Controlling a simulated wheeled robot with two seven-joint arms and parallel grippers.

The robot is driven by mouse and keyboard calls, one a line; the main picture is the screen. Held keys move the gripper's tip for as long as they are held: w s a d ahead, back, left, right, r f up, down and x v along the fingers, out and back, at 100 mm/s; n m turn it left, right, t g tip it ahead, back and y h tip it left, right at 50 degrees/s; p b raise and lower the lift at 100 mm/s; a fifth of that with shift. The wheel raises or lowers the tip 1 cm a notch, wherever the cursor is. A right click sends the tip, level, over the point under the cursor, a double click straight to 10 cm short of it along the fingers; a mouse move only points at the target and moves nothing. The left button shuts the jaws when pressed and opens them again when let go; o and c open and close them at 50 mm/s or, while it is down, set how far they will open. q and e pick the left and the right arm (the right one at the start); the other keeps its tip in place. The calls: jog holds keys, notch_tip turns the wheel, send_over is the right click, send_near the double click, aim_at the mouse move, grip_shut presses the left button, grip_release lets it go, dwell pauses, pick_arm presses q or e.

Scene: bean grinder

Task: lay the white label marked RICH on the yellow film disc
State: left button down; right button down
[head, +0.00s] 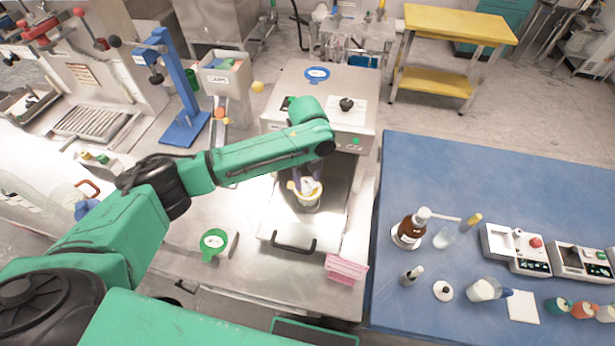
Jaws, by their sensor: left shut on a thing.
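My left gripper (306,182) points down over a small cup (307,205) in the open front bay of the steel machine. It is shut on a small white piece, which looks like the label (309,187); its print is too small to read. A yellow rim, apparently the yellow film disc (293,188), shows around the cup's top, just under the fingers. The fingers and the white piece hide most of the disc. I cannot tell whether the white piece touches it. My right gripper is not in view.
The steel machine (352,131) has a dark handle (294,246) in front. A green disc (213,241) with a white patch lies left, a pink block (346,269) right. Bottles and devices stand on the blue table (450,165).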

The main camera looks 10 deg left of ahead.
pick_arm(q)
jog(key=shift+f, duration=0.45)
jog(key=shift+f, duration=0.25)
jog(key=shift+r, duration=0.1)
dwell(0.5)
jog(key=shift+p, duration=0.4)
